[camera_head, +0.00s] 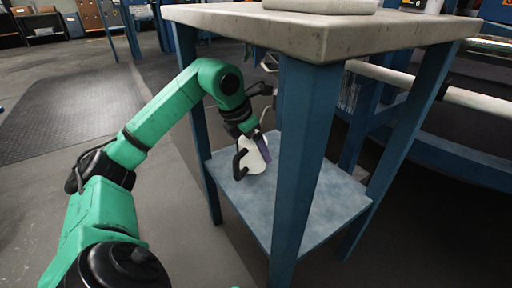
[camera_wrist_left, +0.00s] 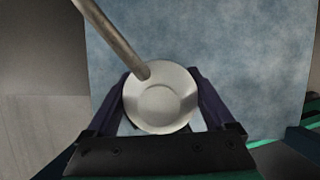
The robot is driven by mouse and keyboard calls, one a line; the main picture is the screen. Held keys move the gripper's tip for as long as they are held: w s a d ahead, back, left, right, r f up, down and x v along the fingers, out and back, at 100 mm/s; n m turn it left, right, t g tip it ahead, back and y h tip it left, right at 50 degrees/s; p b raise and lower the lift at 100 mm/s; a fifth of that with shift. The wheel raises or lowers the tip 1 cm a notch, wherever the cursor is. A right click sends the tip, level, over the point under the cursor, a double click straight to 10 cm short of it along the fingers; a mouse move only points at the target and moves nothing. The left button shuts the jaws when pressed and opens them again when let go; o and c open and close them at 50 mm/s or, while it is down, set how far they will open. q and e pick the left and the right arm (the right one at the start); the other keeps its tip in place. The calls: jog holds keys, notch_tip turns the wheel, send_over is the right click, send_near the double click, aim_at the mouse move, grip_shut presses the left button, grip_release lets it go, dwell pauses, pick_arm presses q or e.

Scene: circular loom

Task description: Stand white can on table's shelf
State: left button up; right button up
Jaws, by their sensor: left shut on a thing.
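The white can (camera_head: 252,155) has a dark handle on its left side and is at the table's lower shelf (camera_head: 310,203). It looks slightly tilted in the head view. In the left wrist view I see the can (camera_wrist_left: 158,100) from above, with its round top and a spout or rod running to the upper left. My left gripper (camera_head: 258,138) is shut on the can, its fingers (camera_wrist_left: 160,103) on either side of it. Whether the can's base touches the shelf (camera_wrist_left: 255,60) I cannot tell. My right gripper is not in view.
The table's blue legs (camera_head: 304,150) stand close to my left arm and the can. The thick stone-like tabletop (camera_head: 300,32) is above the shelf. The shelf's front and right parts are bare. A machine with a pale roller (camera_head: 480,103) stands at right.

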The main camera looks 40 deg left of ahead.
aim_at(246, 139)
pick_arm(q)
jog(key=shift+f+b, duration=0.4)
jog(key=shift+f, duration=0.05)
jog(key=o, duration=1.4)
jog(key=p+v, duration=0.3)
jog(key=v, duration=0.4)
jog(key=shift+s+r, duration=0.1)
jog(key=shift+r, duration=0.15)
jog(key=shift+s, duration=0.1)
